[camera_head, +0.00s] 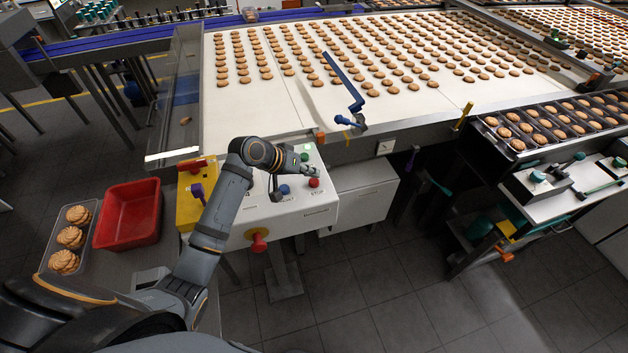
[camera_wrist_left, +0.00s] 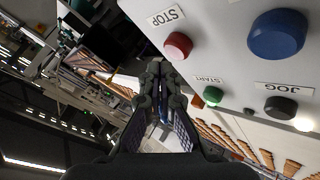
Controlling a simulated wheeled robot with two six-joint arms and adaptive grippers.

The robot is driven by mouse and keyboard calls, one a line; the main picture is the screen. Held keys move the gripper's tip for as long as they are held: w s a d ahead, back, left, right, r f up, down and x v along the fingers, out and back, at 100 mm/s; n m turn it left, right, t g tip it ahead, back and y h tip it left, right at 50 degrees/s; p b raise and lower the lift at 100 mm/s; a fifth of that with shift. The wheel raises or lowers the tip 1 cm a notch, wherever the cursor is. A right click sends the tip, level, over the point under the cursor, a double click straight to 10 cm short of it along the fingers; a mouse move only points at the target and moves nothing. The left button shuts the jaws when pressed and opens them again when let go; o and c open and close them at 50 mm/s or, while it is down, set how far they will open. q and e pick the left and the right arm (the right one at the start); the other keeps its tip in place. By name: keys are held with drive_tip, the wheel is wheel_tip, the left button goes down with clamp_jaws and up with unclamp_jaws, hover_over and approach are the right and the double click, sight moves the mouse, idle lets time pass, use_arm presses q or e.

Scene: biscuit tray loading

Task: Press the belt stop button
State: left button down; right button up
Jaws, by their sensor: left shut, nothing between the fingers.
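The white control panel (camera_head: 262,212) stands in front of the conveyor. Its red button (camera_head: 314,182), labelled STOP, sits near the right edge; it also shows in the left wrist view (camera_wrist_left: 178,45) beside its label. A green START button (camera_head: 304,156), a blue button (camera_head: 284,190) and, in the left wrist view, a black JOG button (camera_wrist_left: 280,107) are on the same panel. My left gripper (camera_head: 313,170) is shut and empty, over the panel's right side close to the red button. In the left wrist view its fingertips (camera_wrist_left: 157,72) show beside the red button; I cannot tell whether they touch it.
A red mushroom knob (camera_head: 258,241) sticks out from the panel's front. A red bin (camera_head: 128,214) and a tray of biscuits (camera_head: 48,262) lie left of my arm. The biscuit conveyor (camera_head: 260,115) is behind the panel. Floor at the lower right is clear.

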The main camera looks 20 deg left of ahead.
sight(311, 182)
use_arm(q)
drive_tip(key=shift+f, duration=1)
idle(0.6)
drive_tip(key=shift+r, duration=0.1)
drive_tip(key=shift+r+p, duration=0.95)
drive_tip(key=shift+p, duration=0.1)
wheel_tip(311, 182, up, 5)
drive_tip(key=p, duration=0.5)
